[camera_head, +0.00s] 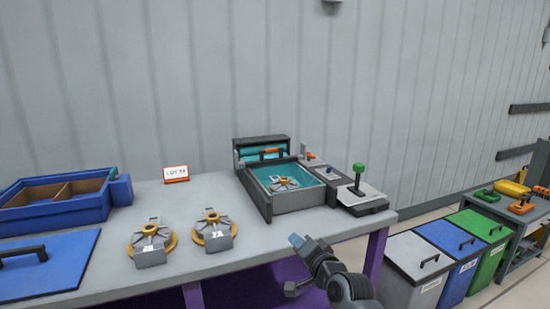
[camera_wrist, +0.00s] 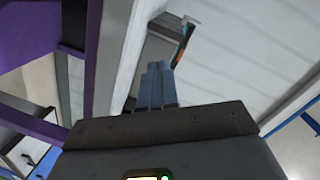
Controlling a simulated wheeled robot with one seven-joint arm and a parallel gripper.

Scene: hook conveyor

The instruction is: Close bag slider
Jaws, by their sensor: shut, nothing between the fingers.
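My gripper (camera_head: 296,240) is in front of the workbench's front edge in the head view, apart from everything on the table. Its blue-grey fingers also show in the wrist view (camera_wrist: 157,86); they are together and empty. An open grey case (camera_head: 290,200) with a teal lining stands on the table beyond my gripper. A metal part with a yellow ring (camera_head: 284,184) lies inside it. An orange handle-like piece (camera_head: 270,152) shows at the case's back edge. I cannot clearly make out a bag or its slider.
A lever with a green knob (camera_head: 359,170) stands right of the case. Two yellow-ringed parts (camera_head: 152,241) (camera_head: 213,229), a small sign (camera_head: 176,174) and a blue divided bin (camera_head: 62,205) are to the left. Grey, blue and green lidded bins (camera_head: 415,255) (camera_head: 450,236) (camera_head: 482,226) stand on the right.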

